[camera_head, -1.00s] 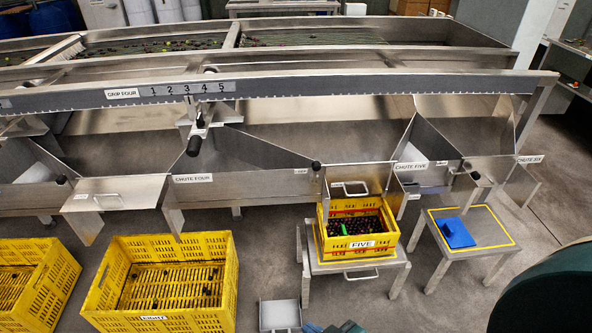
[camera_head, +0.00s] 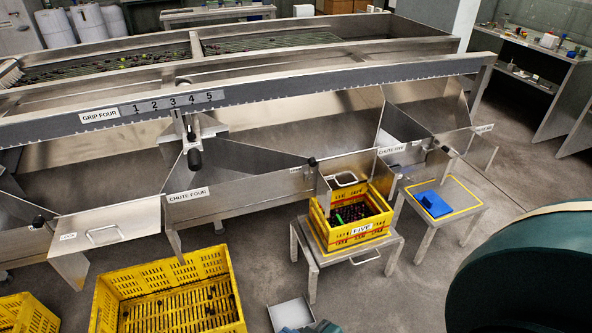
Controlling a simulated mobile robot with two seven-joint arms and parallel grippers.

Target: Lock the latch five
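The chute five label (camera_head: 391,150) is on the steel chute wall at right of centre. A black knob (camera_head: 312,161), which appears to be its latch, sits at the upper left of the small steel gate with a handle (camera_head: 346,180). The gate stands just behind the yellow crate marked FIVE (camera_head: 361,230), which holds dark fruit. Whether the latch is locked cannot be told at this size. Neither gripper shows. A large dark teal part of my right arm fills the lower right corner.
The crate stands on a steel stand (camera_head: 377,257). A second stand (camera_head: 458,222) to its right bears a blue object (camera_head: 434,205). A large yellow crate (camera_head: 240,325) is at lower left. A grey tray (camera_head: 289,313) is at the bottom. Floor between them is clear.

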